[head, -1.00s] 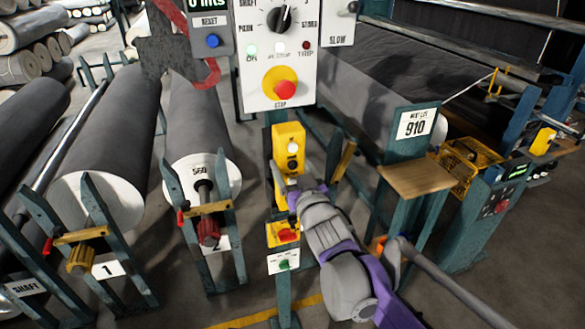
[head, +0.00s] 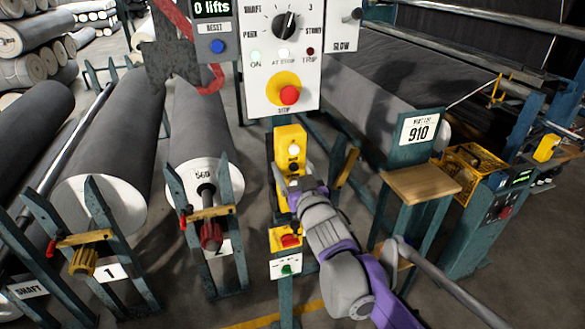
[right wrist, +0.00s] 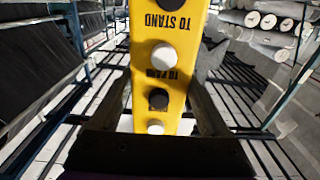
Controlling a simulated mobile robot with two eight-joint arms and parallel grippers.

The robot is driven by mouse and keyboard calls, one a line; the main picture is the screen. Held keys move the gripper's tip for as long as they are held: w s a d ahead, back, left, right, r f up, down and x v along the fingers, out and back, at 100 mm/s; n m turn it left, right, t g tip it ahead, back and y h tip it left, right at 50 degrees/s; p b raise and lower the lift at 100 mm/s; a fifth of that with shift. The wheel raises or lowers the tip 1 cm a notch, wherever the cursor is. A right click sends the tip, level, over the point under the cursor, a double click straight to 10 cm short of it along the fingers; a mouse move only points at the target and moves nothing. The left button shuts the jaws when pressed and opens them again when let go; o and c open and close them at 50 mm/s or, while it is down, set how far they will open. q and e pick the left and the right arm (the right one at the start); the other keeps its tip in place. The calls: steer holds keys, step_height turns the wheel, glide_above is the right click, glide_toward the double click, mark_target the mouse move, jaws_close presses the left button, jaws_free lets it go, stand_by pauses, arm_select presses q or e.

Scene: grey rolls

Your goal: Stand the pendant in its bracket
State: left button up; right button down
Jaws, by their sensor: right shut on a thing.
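The pendant (head: 291,143) is a yellow box with round buttons, upright in front of the teal post below the control panel. My right gripper (head: 291,182) is shut on its lower part. In the right wrist view the pendant (right wrist: 168,50) stands between the two dark fingers (right wrist: 160,105), its lettering upside down and white and black buttons facing me. I cannot make out the bracket; the pendant and gripper cover part of the post. My left gripper is not in view.
The control panel (head: 282,70) with a red stop button is just above the pendant. A yellow box with a red switch (head: 290,240) is below.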

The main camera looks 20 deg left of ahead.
steer(key=shift+w+a, duration=0.1)
steer(key=shift+w, duration=0.05)
steer(key=shift+x, duration=1.3)
steer(key=shift+f, duration=0.1)
steer(key=shift+f+b, duration=0.9)
steer(key=shift+f, duration=0.4)
jaws_free()
steer(key=v, duration=1.1)
steer(key=shift+b, duration=0.3)
